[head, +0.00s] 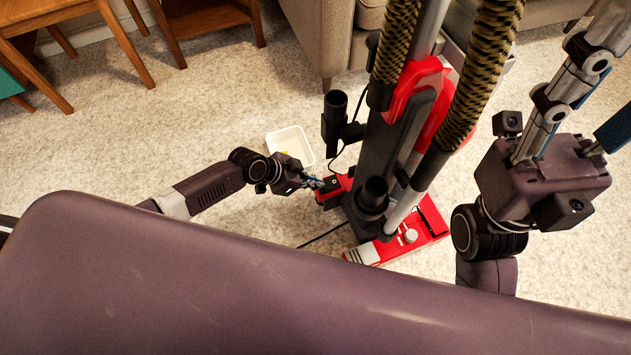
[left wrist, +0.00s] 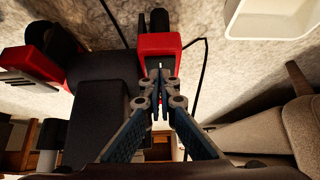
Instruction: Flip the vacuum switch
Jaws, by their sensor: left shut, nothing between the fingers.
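The red, black and grey upright vacuum (head: 388,165) stands on the carpet in the middle of the head view. A red block with a dark top (head: 333,194) sticks out from its left side, low down. The same red part (left wrist: 160,44) shows in the left wrist view. I cannot make out the switch itself clearly. My left gripper (head: 314,183) is shut and empty, with its tips (left wrist: 160,84) right beside the red part; I cannot tell whether they touch it. My right gripper (head: 590,85) is raised at the right, its fingertips cut off by the frame.
A white bin (head: 271,148) with something yellow in it stands behind my left gripper. A black cord lies around the vacuum. Striped hoses (head: 470,75) rise beside my right arm. A beige sofa (head: 318,40) and wooden furniture (head: 205,25) stand behind. Carpet at the left is clear.

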